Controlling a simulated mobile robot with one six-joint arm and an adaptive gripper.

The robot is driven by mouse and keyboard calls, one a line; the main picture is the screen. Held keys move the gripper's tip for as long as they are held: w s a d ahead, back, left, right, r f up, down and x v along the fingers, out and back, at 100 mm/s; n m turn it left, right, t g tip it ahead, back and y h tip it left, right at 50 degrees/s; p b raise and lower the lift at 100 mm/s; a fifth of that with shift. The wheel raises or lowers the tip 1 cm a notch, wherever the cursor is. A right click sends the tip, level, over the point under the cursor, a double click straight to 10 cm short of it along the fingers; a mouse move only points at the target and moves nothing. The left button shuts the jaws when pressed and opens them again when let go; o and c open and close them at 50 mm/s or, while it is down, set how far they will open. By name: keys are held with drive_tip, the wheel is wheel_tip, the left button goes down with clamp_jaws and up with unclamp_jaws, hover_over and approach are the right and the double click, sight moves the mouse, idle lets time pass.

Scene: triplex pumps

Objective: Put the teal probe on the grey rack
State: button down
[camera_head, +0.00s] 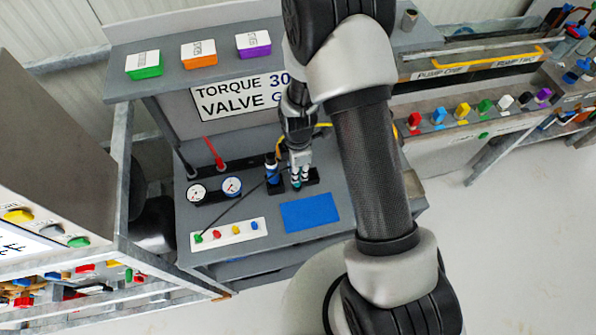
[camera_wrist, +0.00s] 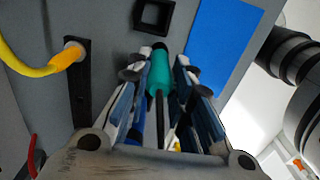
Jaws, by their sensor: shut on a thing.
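A dark square holder with an opening (camera_wrist: 154,15) lies just beyond the probe tip in the wrist view. I cannot tell whether the tip touches anything. I cannot surely pick out the grey rack; a dark strip holding a red-handled tool (camera_head: 213,165) stands left of my gripper.
A blue mat (camera_head: 310,217) lies right of and nearer than my gripper. Two gauges (camera_head: 232,186) and a white strip of coloured knobs (camera_head: 228,234) are to the left. A yellow cable (camera_wrist: 35,68) is plugged into a dark strip (camera_wrist: 80,100). A sign panel (camera_head: 240,98) rises behind.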

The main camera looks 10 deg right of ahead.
drive_tip(key=shift+f, duration=0.35)
drive_tip(key=shift+r, duration=0.1)
drive_tip(key=c, duration=1.4)
unclamp_jaws()
drive_tip(key=shift+r, duration=0.1)
